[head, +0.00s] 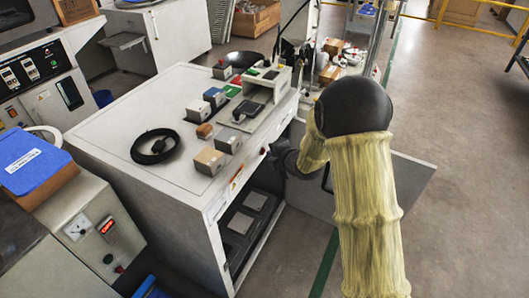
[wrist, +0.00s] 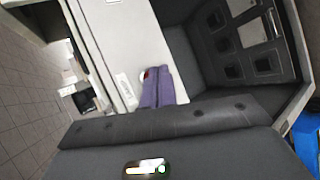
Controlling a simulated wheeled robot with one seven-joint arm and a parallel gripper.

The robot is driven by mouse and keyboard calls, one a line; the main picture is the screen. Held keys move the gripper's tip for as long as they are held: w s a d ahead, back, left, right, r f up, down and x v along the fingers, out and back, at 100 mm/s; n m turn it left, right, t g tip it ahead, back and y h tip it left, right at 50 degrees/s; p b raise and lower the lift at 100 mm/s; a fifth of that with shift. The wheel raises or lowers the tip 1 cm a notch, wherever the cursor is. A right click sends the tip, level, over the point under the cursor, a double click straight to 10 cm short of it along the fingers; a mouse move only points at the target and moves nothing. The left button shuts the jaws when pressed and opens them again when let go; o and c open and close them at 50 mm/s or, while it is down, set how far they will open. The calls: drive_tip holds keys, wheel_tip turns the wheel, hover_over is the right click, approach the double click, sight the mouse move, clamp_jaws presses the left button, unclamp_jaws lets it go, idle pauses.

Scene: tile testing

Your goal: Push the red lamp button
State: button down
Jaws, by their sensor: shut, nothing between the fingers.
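My gripper (wrist: 156,72) shows in the wrist view as purple fingers, shut and empty. Their tips are at the white front strip of the cabinet (wrist: 105,25). A small red and white spot, likely the red lamp button (wrist: 146,74), shows right beside the fingertips and is partly hidden by them. I cannot tell whether they touch. In the head view my dark gripper (head: 280,154) is at the upper front edge of the white cabinet (head: 110,135).
The cabinet top holds a black cable coil (head: 155,146), several small blocks and a test device (head: 265,78). Its open lower bay (head: 250,215) lies below the gripper. A door panel (head: 405,185) stands open behind my arm. Clear floor lies to the right.

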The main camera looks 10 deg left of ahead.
drive_tip(key=shift+d, duration=0.15)
drive_tip(key=d, duration=0.1)
drive_tip(key=s+d, duration=0.1)
drive_tip(key=d, duration=0.1)
drive_tip(key=s+d, duration=0.1)
drive_tip(key=d, duration=0.1)
drive_tip(key=shift+d, duration=0.2)
idle(0.5)
drive_tip(key=s+d+r+m+g+h, duration=0.1)
drive_tip(key=s+d+r+m+h, duration=0.2)
drive_tip(key=d+m, duration=0.35)
drive_tip(key=s+d+r+m+g+h, duration=0.1)
drive_tip(key=s+d+m+h, duration=0.2)
drive_tip(key=s+d+m, duration=0.3)
drive_tip(key=s+d+m+g, duration=0.3)
drive_tip(key=s+m+g, duration=0.1)
drive_tip(key=s+m, duration=1.1)
wheel_tip(320, 180, up, 32)
drive_tip(key=s+p, duration=0.1)
drive_tip(key=p, duration=3)
drive_tip(key=shift+s+a+n+g+h, duration=0.15)
drive_tip(key=shift+n+g+h, duration=0.25)
drive_tip(key=shift+n, duration=0.05)
